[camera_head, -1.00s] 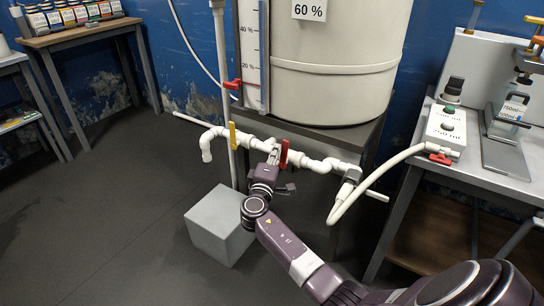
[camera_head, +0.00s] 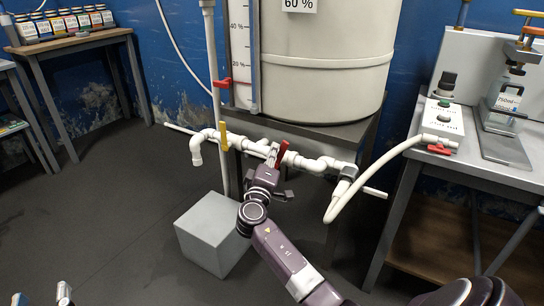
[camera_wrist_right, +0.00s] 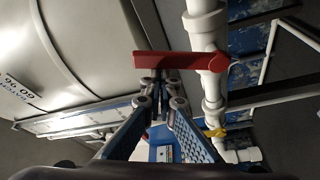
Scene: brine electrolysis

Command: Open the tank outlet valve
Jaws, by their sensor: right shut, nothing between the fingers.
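The white tank (camera_head: 325,75) stands on a dark stand, with white pipework (camera_head: 318,163) along its front. A red valve handle (camera_head: 281,154) sits on that pipe below the tank and leans across it. In the right wrist view the red handle (camera_wrist_right: 175,61) lies crosswise to the white pipe (camera_wrist_right: 207,40). My right gripper (camera_head: 271,153) is shut and empty, with its fingertips right at the handle; I cannot tell whether they touch it. The fingertips also show in the right wrist view (camera_wrist_right: 160,82), just below the handle. My left gripper (camera_head: 41,297) is open and empty at the bottom left.
A yellow valve handle (camera_head: 224,136) and another red handle (camera_head: 222,83) are left of the right gripper. A grey block (camera_head: 208,232) stands on the floor. A hose (camera_head: 372,165) runs to the right bench (camera_head: 497,168). The floor at left is clear.

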